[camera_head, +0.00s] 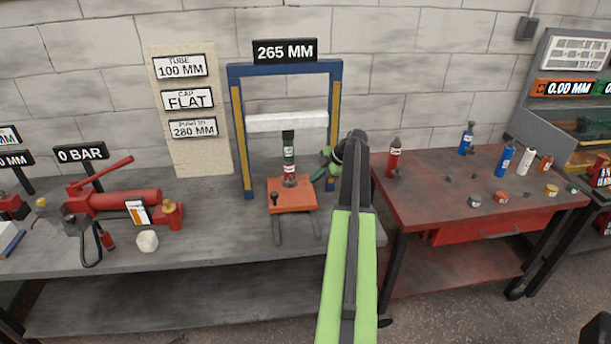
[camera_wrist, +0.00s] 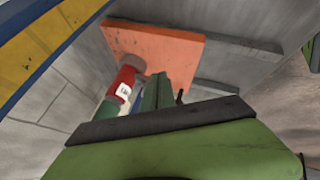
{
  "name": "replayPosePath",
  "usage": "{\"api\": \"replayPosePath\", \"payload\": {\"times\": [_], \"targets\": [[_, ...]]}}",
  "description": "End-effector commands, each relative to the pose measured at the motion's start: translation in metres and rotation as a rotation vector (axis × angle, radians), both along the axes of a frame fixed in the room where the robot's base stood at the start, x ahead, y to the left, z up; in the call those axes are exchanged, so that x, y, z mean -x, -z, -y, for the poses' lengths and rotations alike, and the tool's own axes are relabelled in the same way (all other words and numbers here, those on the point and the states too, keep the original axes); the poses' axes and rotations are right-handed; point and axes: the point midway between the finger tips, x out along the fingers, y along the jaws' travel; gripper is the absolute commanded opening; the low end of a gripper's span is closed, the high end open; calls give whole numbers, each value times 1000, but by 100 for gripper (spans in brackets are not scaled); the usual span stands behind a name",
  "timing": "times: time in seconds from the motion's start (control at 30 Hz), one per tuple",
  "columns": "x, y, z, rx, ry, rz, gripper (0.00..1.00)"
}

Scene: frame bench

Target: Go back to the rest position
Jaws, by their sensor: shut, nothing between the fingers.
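My green arm reaches up from the bottom of the head view toward the press frame. My gripper (camera_head: 318,174) is shut and empty, just right of a stacked tube (camera_head: 289,158) with green and red parts. The tube stands upright on an orange plate (camera_head: 292,204) inside the blue press frame (camera_head: 332,88). In the wrist view, the shut fingers (camera_wrist: 160,92) point toward the orange plate (camera_wrist: 165,48), close beside the red part (camera_wrist: 127,84). I cannot tell whether they touch it.
A white crossbar (camera_head: 287,121) spans the frame above the tube. A red hand pump (camera_head: 125,200) and a pale ball (camera_head: 147,241) are on the bench at left. A red table (camera_head: 440,193) with several bottles and small tins stands at right. Bare bench lies in front of the press.

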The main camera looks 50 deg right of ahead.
Motion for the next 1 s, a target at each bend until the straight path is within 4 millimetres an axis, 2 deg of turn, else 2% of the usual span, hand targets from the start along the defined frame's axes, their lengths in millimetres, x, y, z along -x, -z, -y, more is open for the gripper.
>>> {"api": "replayPosePath", "payload": {"times": [0.03,0.1,0.43,0.5,0.57,0.67,0.7,0.77,0.8,0.87,0.9,0.97,1.0], "targets": [[6,-15,2,0,1,-1,0],[10,-19,4,1,-1,0,0],[12,-17,4,0,-3,-1,0],[6,-17,-2,0,-13,-1,0],[-10,-18,-16,0,-39,-1,0],[-56,-20,-64,-1,-119,-1,0],[-77,-21,-91,0,-161,-1,0],[-104,-22,-139,0,-227,-2,0],[-119,-23,-172,4,-272,-6,0],[-137,-22,-224,13,-339,-17,0],[-145,-21,-258,21,-384,-27,0],[-153,-20,-311,30,-442,-49,0],[-155,-18,-347,33,-470,-73,0]]}}
